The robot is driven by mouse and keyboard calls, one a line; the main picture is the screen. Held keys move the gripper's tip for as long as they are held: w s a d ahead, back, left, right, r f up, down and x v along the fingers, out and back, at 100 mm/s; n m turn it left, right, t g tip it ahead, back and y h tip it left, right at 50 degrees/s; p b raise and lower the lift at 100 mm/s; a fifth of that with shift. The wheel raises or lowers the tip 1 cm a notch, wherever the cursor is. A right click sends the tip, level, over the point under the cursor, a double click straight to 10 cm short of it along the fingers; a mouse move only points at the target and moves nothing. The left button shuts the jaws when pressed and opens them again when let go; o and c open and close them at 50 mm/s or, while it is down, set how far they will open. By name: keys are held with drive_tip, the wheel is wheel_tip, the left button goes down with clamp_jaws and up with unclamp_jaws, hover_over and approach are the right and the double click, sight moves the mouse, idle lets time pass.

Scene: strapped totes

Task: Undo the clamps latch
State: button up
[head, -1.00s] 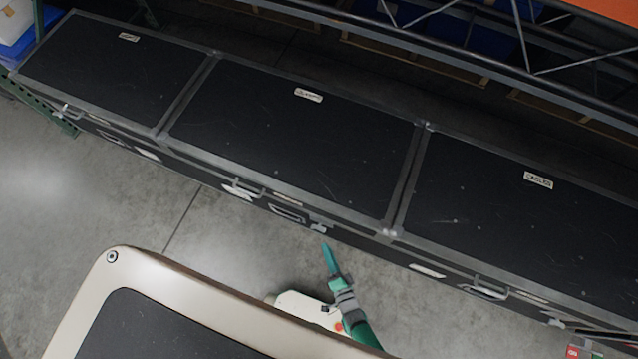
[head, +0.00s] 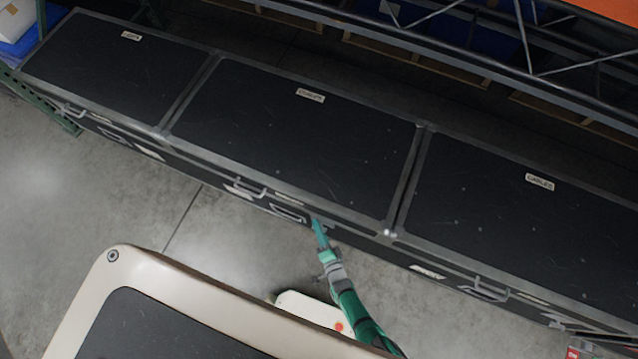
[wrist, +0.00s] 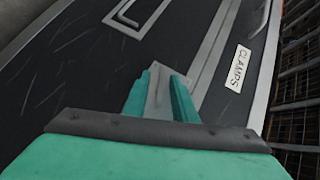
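The clamps case (head: 290,140) is the middle black case with grey metal edging, and its lid is down. A white CLAMPS label (wrist: 237,68) shows on its front in the wrist view. My gripper (head: 317,222) reaches the case's front, just below the lid edge, and covers the latch in the head view. In the wrist view, the teal fingers of my gripper (wrist: 160,92) stand apart on either side of a grey metal piece (wrist: 158,88), which looks like the latch. I cannot tell whether the fingers touch it.
A case (head: 120,75) adjoins on the left and a CABLES case (head: 530,215) on the right. Handles (head: 247,190) stick out along the fronts. A rack (head: 470,65) stands behind. Grey floor (head: 120,200) is clear in front, at left.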

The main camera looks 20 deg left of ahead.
drive_tip(key=shift+c, duration=0.6)
clamp_jaws()
drive_tip(key=shift+g+h, duration=0.3)
drive_tip(key=shift+n+h, duration=0.7)
drive_tip(key=shift+h, duration=0.1)
drive_tip(key=shift+n+g+h, duration=0.4)
drive_tip(key=shift+n+h, duration=0.2)
drive_tip(key=shift+h, duration=0.2)
drive_tip(key=shift+n+h, duration=0.3)
drive_tip(key=shift+h, duration=0.2)
drive_tip(key=shift+s+d+n+g+h, duration=0.1)
drive_tip(key=shift+n+g+h, duration=0.4)
drive_tip(key=shift+h, duration=0.6)
drive_tip(key=shift+s+f+n+h, duration=0.15)
drive_tip(key=shift+n+h, duration=0.85)
drive_tip(key=shift+h, duration=0.6)
